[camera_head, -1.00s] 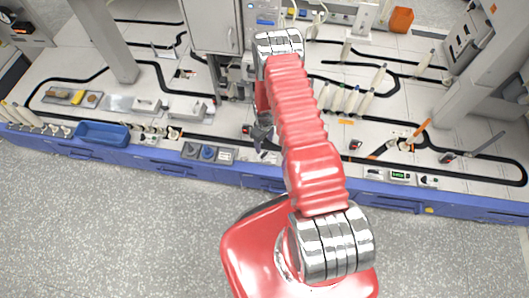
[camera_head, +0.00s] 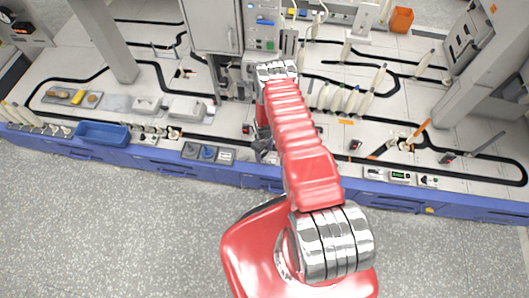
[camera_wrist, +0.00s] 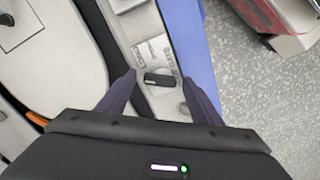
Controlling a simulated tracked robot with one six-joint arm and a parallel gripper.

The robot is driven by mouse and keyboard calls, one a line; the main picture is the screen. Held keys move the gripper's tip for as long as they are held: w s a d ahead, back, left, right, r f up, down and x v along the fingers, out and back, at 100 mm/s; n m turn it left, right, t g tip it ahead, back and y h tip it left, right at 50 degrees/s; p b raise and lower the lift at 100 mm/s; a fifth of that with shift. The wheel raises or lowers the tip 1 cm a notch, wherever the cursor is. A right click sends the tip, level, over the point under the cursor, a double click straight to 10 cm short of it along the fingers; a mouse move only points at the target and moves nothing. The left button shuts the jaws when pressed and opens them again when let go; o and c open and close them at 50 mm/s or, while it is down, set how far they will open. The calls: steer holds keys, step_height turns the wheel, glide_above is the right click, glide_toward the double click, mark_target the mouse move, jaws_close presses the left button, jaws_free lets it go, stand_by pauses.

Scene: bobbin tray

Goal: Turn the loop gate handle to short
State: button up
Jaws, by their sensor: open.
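The loop gate handle (camera_wrist: 160,79) is a small dark bar on a pale plate in the wrist view. It lies nearly crosswise in the picture, between my fingertips. Printed lettering (camera_wrist: 153,52) sits just beyond it, too small to read surely. My gripper (camera_wrist: 159,84) is open, with one dark finger on each side of the handle; I cannot tell whether either touches it. In the head view my gripper (camera_head: 263,148) is low over the bench's front edge, and I cannot make out the handle there.
The blue bench front (camera_head: 150,155) runs along the near edge, with grey floor before it. Grey boxes with knobs (camera_head: 208,152) and a blue tray (camera_head: 103,133) stand left of my gripper. Black track (camera_head: 330,147) and an orange-tipped rod (camera_head: 417,133) lie to the right.

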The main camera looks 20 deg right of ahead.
steer(key=shift+c, duration=0.7)
steer(key=c, duration=0.9)
steer(key=shift+m, duration=0.5)
steer(key=m, duration=0.5)
steer(key=shift+s, duration=0.1)
steer(key=m, duration=0.6)
steer(key=shift+s, duration=0.1)
steer(key=o, duration=1)
